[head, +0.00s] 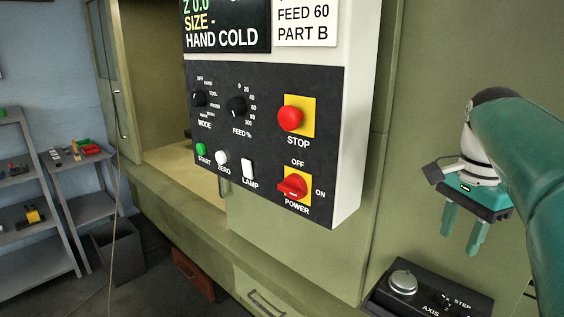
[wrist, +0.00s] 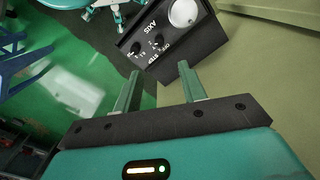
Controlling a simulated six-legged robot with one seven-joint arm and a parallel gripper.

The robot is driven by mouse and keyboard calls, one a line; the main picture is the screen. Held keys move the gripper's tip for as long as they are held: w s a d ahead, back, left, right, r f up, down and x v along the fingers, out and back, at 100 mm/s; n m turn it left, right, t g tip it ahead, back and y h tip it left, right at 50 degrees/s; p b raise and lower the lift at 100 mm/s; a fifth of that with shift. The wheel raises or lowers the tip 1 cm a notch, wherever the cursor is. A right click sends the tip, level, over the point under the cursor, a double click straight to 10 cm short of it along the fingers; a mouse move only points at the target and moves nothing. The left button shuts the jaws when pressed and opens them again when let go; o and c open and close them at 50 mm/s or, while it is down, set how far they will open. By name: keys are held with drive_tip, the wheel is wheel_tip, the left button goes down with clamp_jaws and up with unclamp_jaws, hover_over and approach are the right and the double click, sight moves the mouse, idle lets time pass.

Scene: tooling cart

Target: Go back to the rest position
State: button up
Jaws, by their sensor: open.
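My gripper (head: 463,235) hangs at the right of the head view with its two teal fingers pointing down. The fingers are apart and nothing is between them. In the wrist view my gripper (wrist: 158,84) also shows open and empty. It is above and apart from a black pendant box (head: 428,297) with a silver dial and AXIS and STEP knobs. The same box (wrist: 195,45) lies beyond the fingertips in the wrist view.
A control panel (head: 265,140) with a red STOP button (head: 291,118), a red POWER knob (head: 292,186) and dials stands left of my gripper. A green machine cabinet (head: 295,255) is behind it. Grey shelves (head: 90,207) and a dark bin (head: 118,246) stand at the far left.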

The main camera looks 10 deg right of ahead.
drive_tip(key=s+a+f+n+t, duration=0.2)
drive_tip(key=a+f+n, duration=0.5)
drive_tip(key=a, duration=0.4)
drive_tip(key=s+a+f+n+t, duration=0.3)
drive_tip(key=a+f+n, duration=0.4)
drive_tip(key=a+n, duration=0.2)
drive_tip(key=a, duration=0.2)
drive_tip(key=shift+s+a+f+t, duration=0.2)
drive_tip(key=shift+a+t, duration=0.1)
drive_tip(key=shift+a, duration=0.1)
